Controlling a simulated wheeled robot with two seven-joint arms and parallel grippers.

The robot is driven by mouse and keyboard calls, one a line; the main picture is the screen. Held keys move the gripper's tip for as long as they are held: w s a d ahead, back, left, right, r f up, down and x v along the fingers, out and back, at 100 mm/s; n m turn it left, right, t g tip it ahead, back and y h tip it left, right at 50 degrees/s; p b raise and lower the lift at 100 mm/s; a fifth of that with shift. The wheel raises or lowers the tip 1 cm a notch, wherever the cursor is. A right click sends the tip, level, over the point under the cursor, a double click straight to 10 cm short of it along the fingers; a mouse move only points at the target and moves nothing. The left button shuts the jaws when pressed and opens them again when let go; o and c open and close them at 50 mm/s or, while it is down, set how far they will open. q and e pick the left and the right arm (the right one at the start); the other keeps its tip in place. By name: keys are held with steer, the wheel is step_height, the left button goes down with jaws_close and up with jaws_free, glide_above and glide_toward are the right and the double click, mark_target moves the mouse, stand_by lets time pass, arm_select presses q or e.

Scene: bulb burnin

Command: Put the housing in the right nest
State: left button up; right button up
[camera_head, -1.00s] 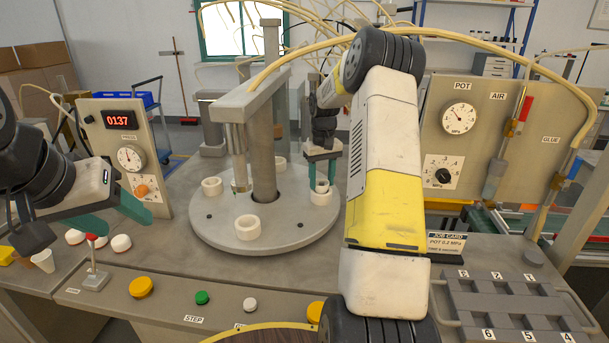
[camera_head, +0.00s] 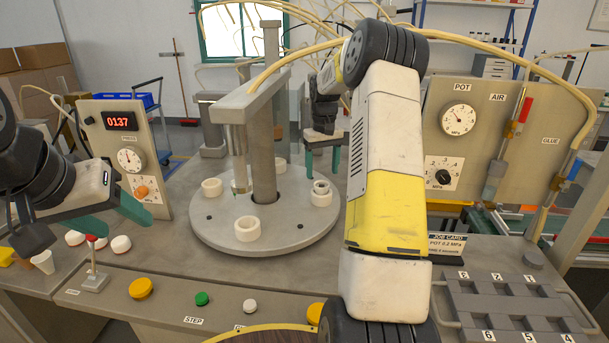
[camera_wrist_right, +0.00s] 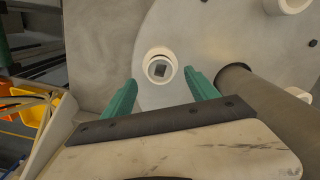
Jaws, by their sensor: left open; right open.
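The right nest is a white ring (camera_head: 321,199) on the right side of the round grey turntable (camera_head: 290,235). The housing (camera_head: 321,185), a small pale cup, sits inside that ring with its rim above it. My left gripper (camera_head: 133,228) is open and empty at the left, over the bench.
Other white rings stand at the turntable's front (camera_head: 248,228) and left (camera_head: 212,187). A grey column (camera_head: 263,150) with a press arm rises from its middle. A numbered grey tray (camera_head: 510,305) is at the front right. White caps (camera_head: 121,244) lie at the left.

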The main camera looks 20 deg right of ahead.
step_height(320, 180, up, 7)
steer(key=s+a+r+t, duration=0.3)
steer(key=s+a+r, duration=0.75)
steer(key=s, duration=0.25)
steer(key=s+a+f+t+y, duration=0.1)
steer(key=s+a, duration=0.2)
steer(key=s, duration=0.7)
steer(key=s+a+f+t+y, duration=0.1)
steer(key=s+a, duration=0.3)
steer(key=s, duration=0.6)
steer(key=shift+t, duration=0.6)
steer(key=shift+f, duration=0.1)
